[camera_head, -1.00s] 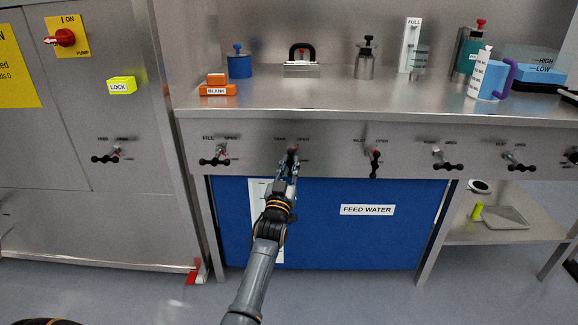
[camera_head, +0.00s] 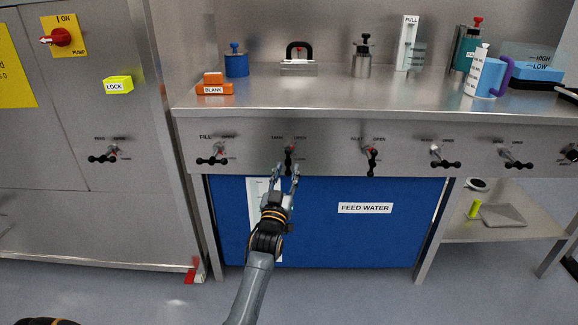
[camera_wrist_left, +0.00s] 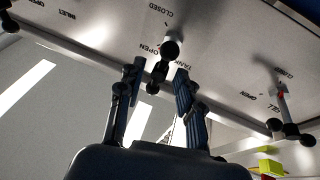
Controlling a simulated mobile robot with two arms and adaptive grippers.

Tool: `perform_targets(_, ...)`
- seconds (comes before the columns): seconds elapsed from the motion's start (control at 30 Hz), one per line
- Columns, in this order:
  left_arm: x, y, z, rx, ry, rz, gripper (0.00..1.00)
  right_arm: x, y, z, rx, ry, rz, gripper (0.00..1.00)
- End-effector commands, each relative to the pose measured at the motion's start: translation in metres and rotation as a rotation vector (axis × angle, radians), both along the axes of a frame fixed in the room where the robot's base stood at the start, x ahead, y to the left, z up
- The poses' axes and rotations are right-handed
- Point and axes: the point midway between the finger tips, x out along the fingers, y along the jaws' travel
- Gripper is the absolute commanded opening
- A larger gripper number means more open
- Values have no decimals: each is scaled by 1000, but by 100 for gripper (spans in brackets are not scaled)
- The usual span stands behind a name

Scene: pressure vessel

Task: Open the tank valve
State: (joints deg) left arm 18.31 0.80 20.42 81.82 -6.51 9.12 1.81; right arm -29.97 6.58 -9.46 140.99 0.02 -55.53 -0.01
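The tank valve (camera_head: 290,154) is on the steel front panel below the counter, with TANK and OPEN labels above it. Its black handle points roughly down in the head view. In the left wrist view the tank valve (camera_wrist_left: 168,52) shows ahead, beyond and between the fingertips. My left gripper (camera_head: 287,169) is open, just below and in front of the valve. Both its fingers (camera_wrist_left: 158,82) are spread and hold nothing; whether one touches the handle I cannot tell. My right gripper is not in view.
The fill valve (camera_head: 215,155) is to the left and the inlet valve (camera_head: 371,158) to the right, with more valves farther right. A blue feed water panel (camera_head: 330,225) is below. An orange block (camera_head: 214,84) and bottles stand on the counter (camera_head: 330,103).

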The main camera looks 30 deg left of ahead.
Motion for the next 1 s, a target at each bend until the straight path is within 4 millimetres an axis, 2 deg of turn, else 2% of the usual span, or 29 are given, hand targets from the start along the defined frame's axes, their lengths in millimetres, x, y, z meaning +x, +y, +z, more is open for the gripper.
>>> perform_targets(0.03,-11,-5,-6,-1,4,-1,36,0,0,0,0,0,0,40)
perform_targets(0.2,-43,-17,-17,-1,3,-2,36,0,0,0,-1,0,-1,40)
perform_targets(0.4,-68,-27,-26,-1,2,-3,36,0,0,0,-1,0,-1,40)
perform_targets(0.6,-76,-31,-28,-1,1,-3,36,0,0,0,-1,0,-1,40)
perform_targets(1.0,-76,-31,-28,0,1,-3,36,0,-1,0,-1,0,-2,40)
